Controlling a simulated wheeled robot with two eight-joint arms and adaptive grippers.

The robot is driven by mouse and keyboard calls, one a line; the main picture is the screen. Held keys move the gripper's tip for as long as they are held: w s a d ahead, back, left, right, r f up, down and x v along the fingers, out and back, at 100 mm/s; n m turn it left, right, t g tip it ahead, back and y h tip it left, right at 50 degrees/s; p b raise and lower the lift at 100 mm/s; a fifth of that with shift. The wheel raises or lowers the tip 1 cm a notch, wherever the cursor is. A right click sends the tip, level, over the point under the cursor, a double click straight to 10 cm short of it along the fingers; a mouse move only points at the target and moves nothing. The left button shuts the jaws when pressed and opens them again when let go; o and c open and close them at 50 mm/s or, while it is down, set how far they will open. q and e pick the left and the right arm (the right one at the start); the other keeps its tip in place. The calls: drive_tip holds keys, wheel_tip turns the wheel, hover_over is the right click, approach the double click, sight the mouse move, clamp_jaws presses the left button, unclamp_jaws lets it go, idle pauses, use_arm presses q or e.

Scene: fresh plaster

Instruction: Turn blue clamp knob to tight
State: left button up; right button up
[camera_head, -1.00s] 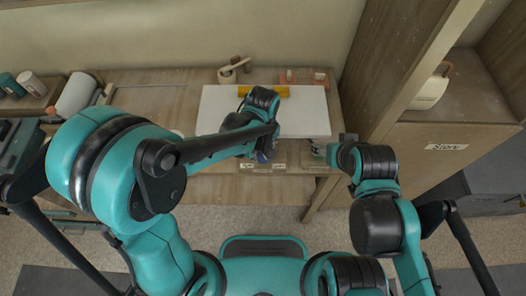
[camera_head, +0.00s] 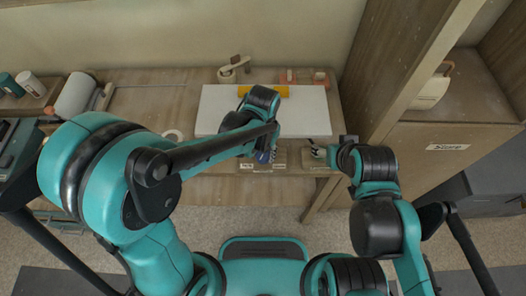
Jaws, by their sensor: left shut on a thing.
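The blue clamp knob (camera_head: 264,156) shows in the head view at the front edge of the workbench, mostly hidden under my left wrist. My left gripper (camera_head: 266,151) reaches down to it from the left and is shut on it. The knob's pointer and exact angle are too small and covered to read. My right gripper (camera_head: 321,151) is at the bench's front edge, to the right of the knob and apart from it. A small pale piece shows at its tip; whether its fingers are open or shut is unclear.
A white board (camera_head: 308,112) lies on the bench (camera_head: 150,105), with a yellow bar (camera_head: 270,91) at its back edge. Behind it stands a pale mortar with a pestle (camera_head: 232,68). A wooden cabinet labelled "Store" (camera_head: 448,147) bounds the right. A white ring (camera_head: 173,135) lies to the left.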

sight(263, 154)
use_arm(q)
drive_tip(key=m, duration=0.3)
drive_tip(key=shift+m, duration=0.5)
drive_tip(key=o, duration=0.9)
drive_tip(key=shift+r, duration=0.1)
wheel_tip(263, 154, up, 12)
drive_tip(key=shift+f, duration=0.1)
idle(0.4)
